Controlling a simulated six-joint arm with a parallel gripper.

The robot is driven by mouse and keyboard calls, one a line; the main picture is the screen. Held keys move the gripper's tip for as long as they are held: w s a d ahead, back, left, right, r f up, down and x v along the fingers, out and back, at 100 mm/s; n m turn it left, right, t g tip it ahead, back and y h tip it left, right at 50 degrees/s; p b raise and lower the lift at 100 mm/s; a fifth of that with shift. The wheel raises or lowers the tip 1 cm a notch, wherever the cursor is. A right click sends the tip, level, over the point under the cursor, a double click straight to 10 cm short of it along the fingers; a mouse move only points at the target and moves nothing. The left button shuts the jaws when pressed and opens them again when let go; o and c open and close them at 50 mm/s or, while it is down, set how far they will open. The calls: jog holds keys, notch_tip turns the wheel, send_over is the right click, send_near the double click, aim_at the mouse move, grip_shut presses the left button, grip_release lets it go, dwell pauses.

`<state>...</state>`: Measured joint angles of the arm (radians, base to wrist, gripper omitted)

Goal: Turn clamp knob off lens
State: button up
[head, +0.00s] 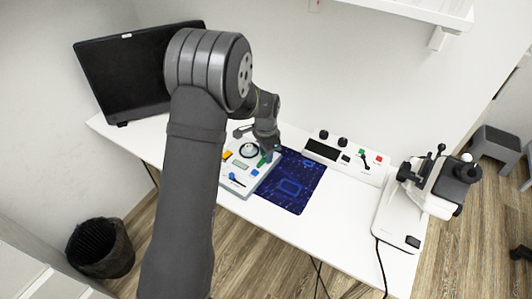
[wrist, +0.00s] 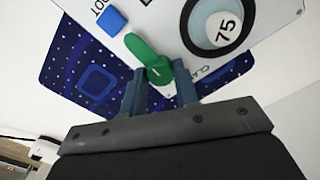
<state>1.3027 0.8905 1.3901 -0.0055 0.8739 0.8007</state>
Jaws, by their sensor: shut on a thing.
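The green clamp knob (wrist: 146,54) sits on a white panel, beside partly hidden lettering. Its long end points up and left in the wrist view, apart from the lens. My gripper (wrist: 158,82) is shut on the knob, one finger on each side of its near end. In the head view, the lens (head: 248,151) lies left of the green knob (head: 264,160), and my gripper (head: 270,146) reaches down over the knob.
The panel (head: 262,184) also carries a blue lever (head: 237,180) and an orange block (head: 228,156). A dark blue patterned mat (head: 300,185) lies right of it. A control box (head: 345,160) and a white microscope-like device (head: 400,215) stand further right. A monitor (head: 125,75) stands back left.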

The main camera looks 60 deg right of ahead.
dwell(0.4)
jog(key=o, duration=1)
jog(key=shift+r, duration=0.15)
notch_tip(320, 180, up, 17)
jog(key=shift+w+d+r, duration=0.1)
notch_tip(320, 180, down, 18)
jog(key=shift+r, duration=0.25)
dwell(0.4)
